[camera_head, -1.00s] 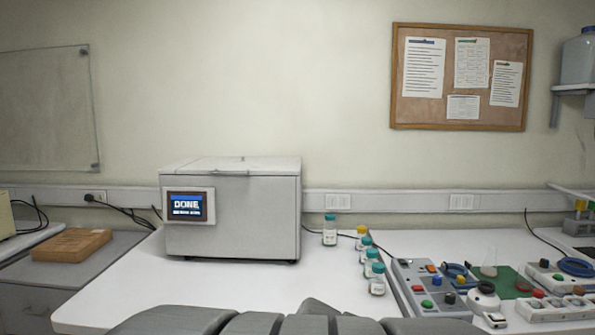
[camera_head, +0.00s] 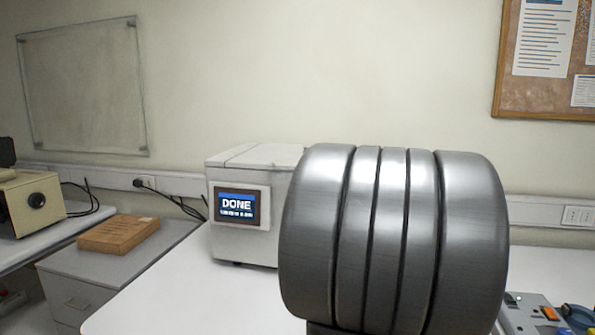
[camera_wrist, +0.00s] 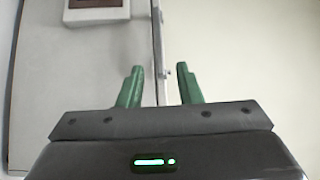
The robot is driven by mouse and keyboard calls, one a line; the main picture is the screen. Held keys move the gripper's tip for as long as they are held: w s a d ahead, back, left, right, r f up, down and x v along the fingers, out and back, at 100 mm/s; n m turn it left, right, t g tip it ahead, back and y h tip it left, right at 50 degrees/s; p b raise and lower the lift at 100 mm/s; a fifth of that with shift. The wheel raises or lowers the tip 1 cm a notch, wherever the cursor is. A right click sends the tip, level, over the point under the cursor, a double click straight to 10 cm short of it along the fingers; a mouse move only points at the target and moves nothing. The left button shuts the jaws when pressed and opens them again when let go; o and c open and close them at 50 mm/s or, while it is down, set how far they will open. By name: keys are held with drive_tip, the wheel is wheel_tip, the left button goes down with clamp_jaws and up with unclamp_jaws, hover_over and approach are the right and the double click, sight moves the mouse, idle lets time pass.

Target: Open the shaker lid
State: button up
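The shaker (camera_head: 235,160) is a white box on the bench, and its screen (camera_head: 237,205) reads DONE. Its lid (camera_head: 262,154) looks shut. My own arm hides the right part of the shaker in the head view. In the wrist view the shaker body (camera_wrist: 75,75) fills the left side, with the lid edge (camera_wrist: 157,40) running up the picture. A small light part, probably the lid handle (camera_wrist: 165,73), shows between my fingertips. My gripper (camera_wrist: 158,78) has two green fingers spread apart, one on each side of the lid edge. I cannot tell whether they touch it.
A brown box (camera_head: 118,234) lies on a lower grey cabinet (camera_head: 80,280) to the left. A beige device (camera_head: 35,203) stands at the far left. The white bench (camera_head: 150,300) is clear in front of the shaker. A control panel (camera_head: 530,315) is at the lower right.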

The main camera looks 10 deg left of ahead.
drive_tip(key=p+x, duration=0.2)
drive_tip(key=x, duration=1)
drive_tip(key=shift+p, duration=0.35)
drive_tip(key=shift+a+f, duration=0.1)
clamp_jaws()
